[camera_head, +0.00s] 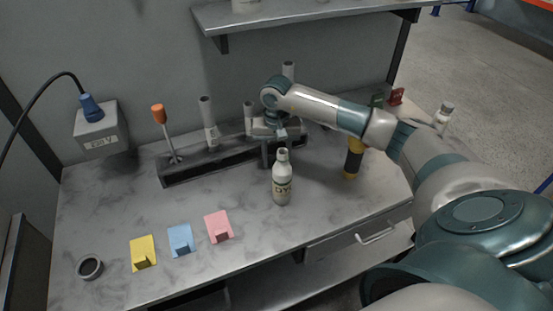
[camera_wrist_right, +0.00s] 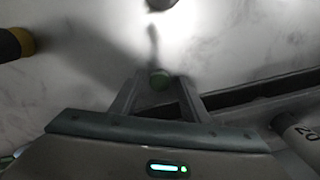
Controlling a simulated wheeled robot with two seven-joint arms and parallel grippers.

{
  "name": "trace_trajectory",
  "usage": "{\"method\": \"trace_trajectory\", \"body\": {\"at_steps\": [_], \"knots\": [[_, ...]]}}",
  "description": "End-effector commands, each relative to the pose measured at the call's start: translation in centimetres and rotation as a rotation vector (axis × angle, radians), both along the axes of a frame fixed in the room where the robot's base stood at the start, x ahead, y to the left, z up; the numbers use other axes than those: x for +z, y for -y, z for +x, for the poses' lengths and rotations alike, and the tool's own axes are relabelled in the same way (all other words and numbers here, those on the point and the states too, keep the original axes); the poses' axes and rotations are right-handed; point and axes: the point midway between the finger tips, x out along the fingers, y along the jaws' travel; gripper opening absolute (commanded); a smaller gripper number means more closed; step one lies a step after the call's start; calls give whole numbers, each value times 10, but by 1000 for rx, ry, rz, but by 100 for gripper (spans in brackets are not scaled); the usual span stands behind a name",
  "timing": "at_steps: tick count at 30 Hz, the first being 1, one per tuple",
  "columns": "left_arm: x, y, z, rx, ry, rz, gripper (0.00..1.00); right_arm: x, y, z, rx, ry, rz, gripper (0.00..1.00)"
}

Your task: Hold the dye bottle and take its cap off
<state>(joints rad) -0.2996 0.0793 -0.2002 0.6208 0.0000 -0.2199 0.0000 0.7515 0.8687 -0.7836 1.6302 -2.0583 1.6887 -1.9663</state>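The white dye bottle (camera_head: 282,186) stands upright on the table in the head view. Its narrow pale top points up, and I cannot tell whether a cap is on it. My right gripper (camera_head: 272,161) points down just behind the bottle, on the rack side, apart from it. I cannot tell whether that is the cap. Part of a round thing, probably the bottle, shows at the top edge. My left gripper is out of view.
A dark rack (camera_head: 215,164) with grey tubes and an orange-handled tool (camera_head: 158,114) stands behind. A yellow-black tool (camera_head: 353,160) is to the right. Yellow (camera_head: 143,252), blue (camera_head: 181,240) and pink (camera_head: 218,226) pieces and a dark ring (camera_head: 90,267) lie front left.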

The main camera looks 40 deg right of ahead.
Motion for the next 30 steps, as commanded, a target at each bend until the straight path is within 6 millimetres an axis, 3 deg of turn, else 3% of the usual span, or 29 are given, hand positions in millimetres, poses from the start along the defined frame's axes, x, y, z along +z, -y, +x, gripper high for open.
{"method": "trace_trajectory", "body": {"at_steps": [12,23,26,28,30], "knots": [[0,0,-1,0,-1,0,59,7,0,1,0,2,0,42],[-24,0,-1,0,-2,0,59,62,1,1,-1,5,-1,42],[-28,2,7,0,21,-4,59,80,0,1,1,4,-1,42],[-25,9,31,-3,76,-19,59,90,0,1,0,4,0,42],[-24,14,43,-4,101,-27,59,98,0,1,-1,3,-1,42]]}}
